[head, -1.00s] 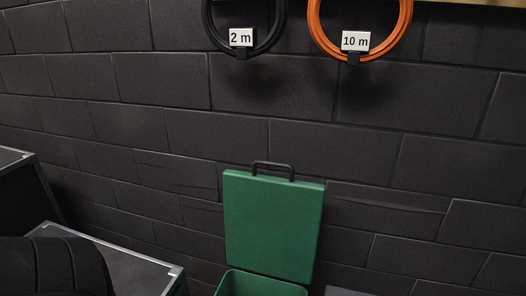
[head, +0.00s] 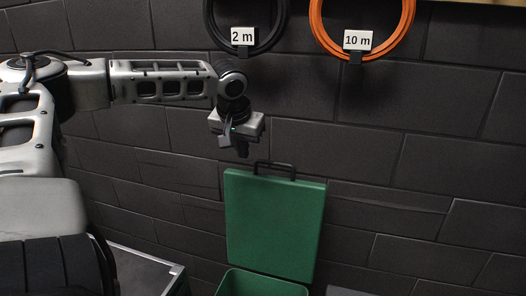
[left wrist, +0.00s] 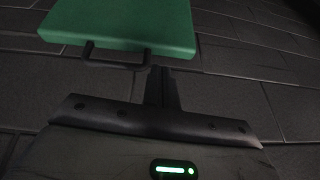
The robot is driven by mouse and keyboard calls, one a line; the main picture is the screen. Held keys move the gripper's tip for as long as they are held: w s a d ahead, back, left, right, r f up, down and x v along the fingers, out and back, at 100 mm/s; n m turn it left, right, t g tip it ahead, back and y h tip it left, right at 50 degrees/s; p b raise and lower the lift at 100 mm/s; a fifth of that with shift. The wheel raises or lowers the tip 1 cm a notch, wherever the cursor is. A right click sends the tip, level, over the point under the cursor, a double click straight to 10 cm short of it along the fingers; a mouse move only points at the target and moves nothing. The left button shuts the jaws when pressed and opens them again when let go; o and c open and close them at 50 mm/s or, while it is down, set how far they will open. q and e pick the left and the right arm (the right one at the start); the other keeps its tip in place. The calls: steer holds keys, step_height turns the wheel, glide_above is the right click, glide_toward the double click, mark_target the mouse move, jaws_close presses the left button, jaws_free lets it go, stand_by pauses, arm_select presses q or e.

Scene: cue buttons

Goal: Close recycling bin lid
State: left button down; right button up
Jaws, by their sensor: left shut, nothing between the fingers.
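The green recycling bin (head: 262,284) stands at the bottom of the head view, cut off by the frame edge. Its green lid (head: 272,226) stands open and upright against the dark wall, with a black handle (head: 276,167) on its top edge. My left gripper (head: 242,152) is shut and empty, fingers pointing down, just above and left of the handle. In the left wrist view the lid (left wrist: 125,25) and its handle (left wrist: 117,59) show beyond the shut fingers (left wrist: 160,75); I cannot tell whether they touch. My right gripper is not in view.
A black coiled hose marked 2 m (head: 247,47) and an orange one marked 10 m (head: 361,55) hang on the wall above. A dark metal-edged case (head: 147,272) stands left of the bin. The wall right of the lid is clear.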

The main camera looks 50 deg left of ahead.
arm_select(q)
steer(key=w+d+r+t, duration=0.1)
steer(key=w+d+r, duration=0.15)
steer(key=r, duration=0.35)
steer(key=shift+n, duration=0.4)
steer(key=x, duration=1)
steer(key=shift+w+a+f, duration=0.1)
steer(key=shift+w, duration=0.1)
steer(key=shift+s, duration=0.1)
